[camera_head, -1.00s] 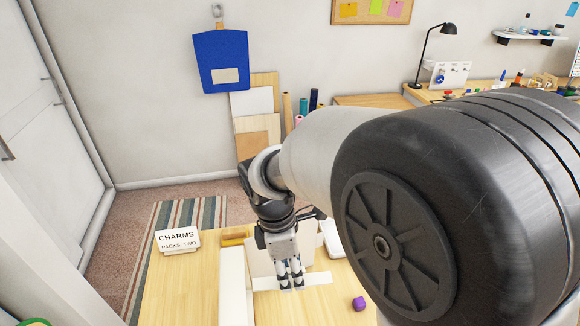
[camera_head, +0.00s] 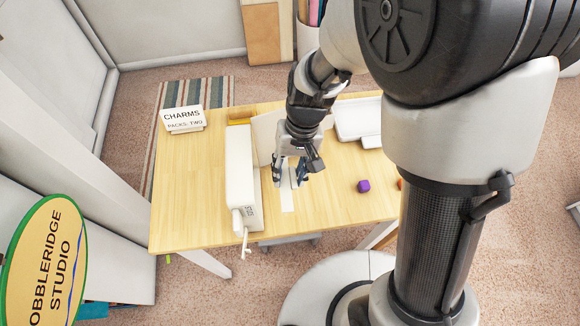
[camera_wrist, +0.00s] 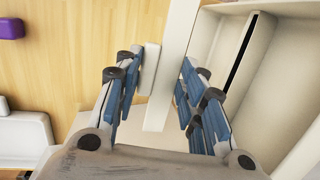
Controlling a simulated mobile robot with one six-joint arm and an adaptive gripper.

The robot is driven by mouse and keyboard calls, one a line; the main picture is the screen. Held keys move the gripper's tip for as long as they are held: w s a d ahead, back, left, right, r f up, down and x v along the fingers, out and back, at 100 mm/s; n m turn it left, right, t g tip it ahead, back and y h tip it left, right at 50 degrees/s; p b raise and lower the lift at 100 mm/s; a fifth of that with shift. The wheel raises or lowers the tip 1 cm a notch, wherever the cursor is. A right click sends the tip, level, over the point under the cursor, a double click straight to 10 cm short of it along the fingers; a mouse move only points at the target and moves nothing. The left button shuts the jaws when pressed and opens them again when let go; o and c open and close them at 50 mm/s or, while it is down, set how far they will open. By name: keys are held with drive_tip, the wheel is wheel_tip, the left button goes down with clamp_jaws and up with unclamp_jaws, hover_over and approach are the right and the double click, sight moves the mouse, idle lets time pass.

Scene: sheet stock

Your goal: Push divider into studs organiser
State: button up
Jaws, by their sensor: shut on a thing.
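The divider is a flat white strip (camera_head: 288,203) between my gripper's fingers, above or at the tabletop; I cannot tell whether it touches. In the wrist view the divider (camera_wrist: 173,60) runs lengthwise between the blue finger pads. My gripper (camera_head: 289,180) is shut on it; it also shows in the wrist view (camera_wrist: 160,85). The studs organiser (camera_head: 238,170) is a long cream box just left of my gripper, with small lettering on its near end. In the wrist view its walls and a dark gap (camera_wrist: 243,50) show at right. The divider is outside it.
A purple block (camera_head: 363,186) lies right of my gripper. A white tray (camera_head: 357,122) is at the back right, and a CHARMS sign (camera_head: 183,118) at the back left. The table's left side (camera_head: 190,185) is clear.

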drive_tip(key=shift+a, duration=0.15)
drive_tip(key=shift+s+a+p, duration=0.15)
drive_tip(key=shift+s+a, duration=0.05)
drive_tip(key=shift+a, duration=0.7)
drive_tip(key=shift+s+a+p, duration=0.1)
drive_tip(key=shift+s+a, duration=0.05)
drive_tip(key=shift+a, duration=0.75)
drive_tip(key=shift+s+a+p, duration=0.15)
drive_tip(key=shift+s+a, duration=0.05)
drive_tip(key=shift+a, duration=0.7)
drive_tip(key=shift+w+h+p, duration=0.1)
drive_tip(key=shift+h+p, duration=0.2)
drive_tip(key=shift+p, duration=0.45)
drive_tip(key=shift+s+a+p, duration=0.2)
drive_tip(key=shift+s+a, duration=0.05)
drive_tip(key=shift+a, duration=1)
drive_tip(key=shift+s+a+p, duration=0.15)
drive_tip(key=shift+s+a, duration=0.1)
drive_tip(key=shift+a, duration=1)
drive_tip(key=shift+r+h+p, duration=0.1)
drive_tip(key=shift+h+p, duration=0.9)
drive_tip(key=shift+p, duration=1.35)
